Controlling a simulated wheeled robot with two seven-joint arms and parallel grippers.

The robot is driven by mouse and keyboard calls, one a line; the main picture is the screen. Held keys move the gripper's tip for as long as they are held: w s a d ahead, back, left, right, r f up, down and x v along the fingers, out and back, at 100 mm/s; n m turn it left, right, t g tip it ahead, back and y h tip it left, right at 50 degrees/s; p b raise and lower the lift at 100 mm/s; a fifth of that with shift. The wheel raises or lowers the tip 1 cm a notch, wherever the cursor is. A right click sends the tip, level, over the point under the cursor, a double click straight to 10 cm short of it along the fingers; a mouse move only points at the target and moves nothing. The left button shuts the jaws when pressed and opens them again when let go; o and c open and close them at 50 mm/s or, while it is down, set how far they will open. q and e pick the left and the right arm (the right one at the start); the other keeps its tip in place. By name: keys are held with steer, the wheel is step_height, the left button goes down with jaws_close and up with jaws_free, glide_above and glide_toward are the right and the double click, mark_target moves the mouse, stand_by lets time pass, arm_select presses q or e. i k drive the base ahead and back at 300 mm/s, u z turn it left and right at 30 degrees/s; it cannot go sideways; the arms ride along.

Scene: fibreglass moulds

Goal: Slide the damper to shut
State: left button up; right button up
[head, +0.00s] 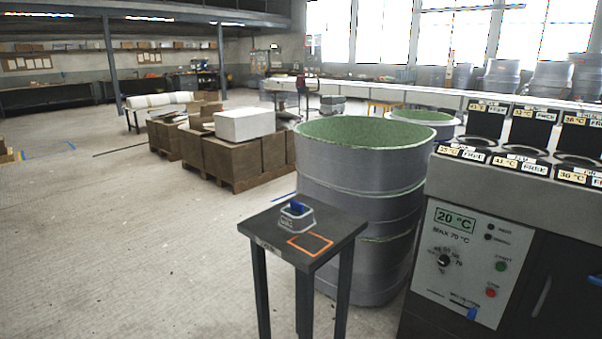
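A control panel (462,262) is on the front of the grey machine at the right. Near its bottom edge is a small blue slider tab (471,313), which looks like the damper. It sits toward the right end of a slanted printed line with small lettering that I cannot read. The panel also has a green display (455,218) reading 20 °C, a black dial (444,261), a green button (500,266) and a red button (491,293). Neither of my grippers is in view.
A small dark table (262,226) stands left of the machine, with a grey holder (296,222) containing a blue item and an orange square outline (310,244). A large grey drum mould (350,230) stands behind it. Brown boxes (232,160) lie farther back.

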mark_target(472, 312)
steer(key=z, duration=1.35)
